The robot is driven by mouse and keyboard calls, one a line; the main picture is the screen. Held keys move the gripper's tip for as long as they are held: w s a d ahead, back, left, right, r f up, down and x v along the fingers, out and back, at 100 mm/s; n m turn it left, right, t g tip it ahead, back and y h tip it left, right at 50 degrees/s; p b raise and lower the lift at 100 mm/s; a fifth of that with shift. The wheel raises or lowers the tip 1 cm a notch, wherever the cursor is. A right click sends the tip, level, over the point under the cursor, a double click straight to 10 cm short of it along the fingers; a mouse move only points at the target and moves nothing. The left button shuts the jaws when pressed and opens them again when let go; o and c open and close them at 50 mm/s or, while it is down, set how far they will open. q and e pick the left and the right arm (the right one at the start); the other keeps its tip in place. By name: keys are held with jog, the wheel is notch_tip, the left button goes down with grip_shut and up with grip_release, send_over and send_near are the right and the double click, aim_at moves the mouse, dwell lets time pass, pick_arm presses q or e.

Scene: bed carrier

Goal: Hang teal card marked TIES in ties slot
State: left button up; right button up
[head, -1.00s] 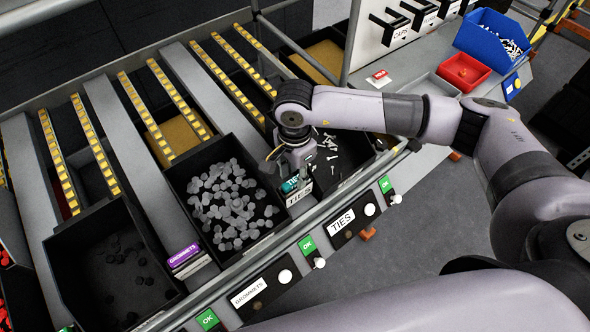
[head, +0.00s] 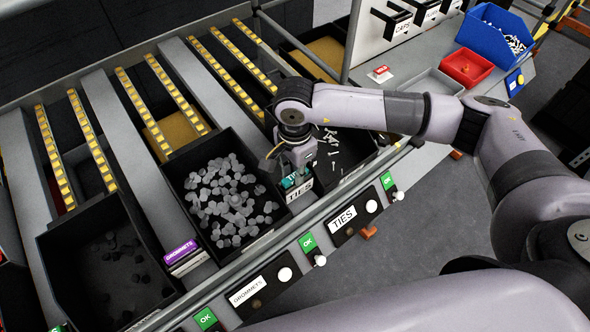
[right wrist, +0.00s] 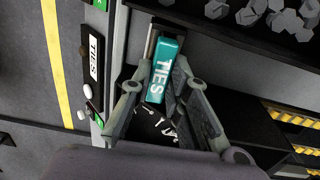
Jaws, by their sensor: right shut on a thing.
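The teal card marked TIES (right wrist: 163,72) is between the fingers of my right gripper (right wrist: 155,84) in the right wrist view. The gripper is shut on the card. The card is close to the slot, but I cannot tell whether it is inside it or only above it. My left gripper is not in view.
A black bin of grey pieces (head: 181,208) stands left of the slot. A bin with white ties (head: 333,137) lies behind and right of my gripper. A purple GROMMETS card (head: 180,252) sits farther left. The grey front rail (head: 238,266) runs below the slot.

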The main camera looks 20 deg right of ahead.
grip_shut()
notch_tip(320, 180, up, 10)
jog(key=p, duration=0.3)
jog(key=shift+f+p, duration=0.25)
jog(key=shift+p, duration=0.1)
dwell(0.5)
dwell(1.4)
